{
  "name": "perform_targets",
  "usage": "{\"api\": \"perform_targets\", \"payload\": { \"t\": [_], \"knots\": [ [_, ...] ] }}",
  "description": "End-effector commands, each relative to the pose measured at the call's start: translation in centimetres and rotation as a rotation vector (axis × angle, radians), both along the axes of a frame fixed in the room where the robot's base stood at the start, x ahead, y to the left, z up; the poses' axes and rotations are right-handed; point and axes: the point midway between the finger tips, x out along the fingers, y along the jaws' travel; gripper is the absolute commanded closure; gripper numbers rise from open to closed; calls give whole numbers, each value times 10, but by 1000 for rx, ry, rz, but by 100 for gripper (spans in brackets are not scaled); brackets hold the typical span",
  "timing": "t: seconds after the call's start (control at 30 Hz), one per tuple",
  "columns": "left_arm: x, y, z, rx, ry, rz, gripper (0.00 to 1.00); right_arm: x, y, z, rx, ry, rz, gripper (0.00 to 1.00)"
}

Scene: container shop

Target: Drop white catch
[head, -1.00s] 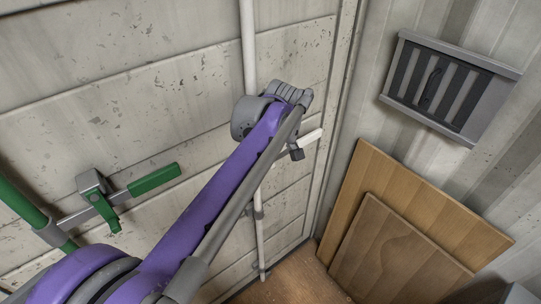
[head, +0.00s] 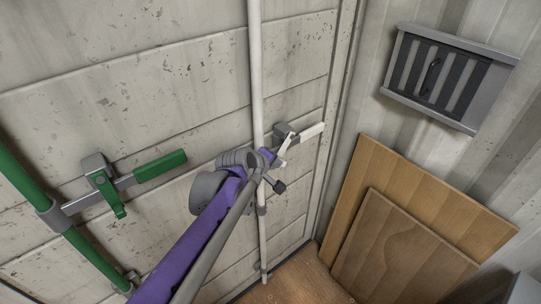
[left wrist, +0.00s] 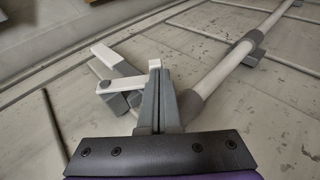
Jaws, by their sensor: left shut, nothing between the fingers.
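The white catch (head: 285,147) sits by the grey bracket (head: 284,131) on the white rod, beside the white handle (head: 313,131). In the left wrist view the catch (left wrist: 125,82) reaches across from its bracket, and its end lies at the tips of my left gripper (left wrist: 157,82). The fingers are together with nothing between them; whether they touch the catch is unclear. In the head view my left gripper (head: 276,162) is just below and left of the bracket, partly hidden by its own wrist. My right gripper is not in view.
A green rod (head: 24,189) with a green handle (head: 160,166) and a hanging green catch (head: 112,198) is on the left of the door. Two wooden boards (head: 445,205) lean against the right wall below a grey vent (head: 435,82).

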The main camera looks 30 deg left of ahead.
Motion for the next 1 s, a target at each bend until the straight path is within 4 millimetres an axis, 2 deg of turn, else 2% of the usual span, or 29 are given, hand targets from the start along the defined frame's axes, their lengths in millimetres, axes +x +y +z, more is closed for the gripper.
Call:
{"api": "perform_targets", "payload": {
  "t": [0.17,0.6,1.0],
  "knots": [
    [12,-2,-15,-58,-137,2,100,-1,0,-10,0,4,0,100],
    [34,-11,-34,-52,-126,-3,100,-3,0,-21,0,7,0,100],
    [45,-16,-40,-52,-126,-2,100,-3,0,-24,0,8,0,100]
  ]
}}
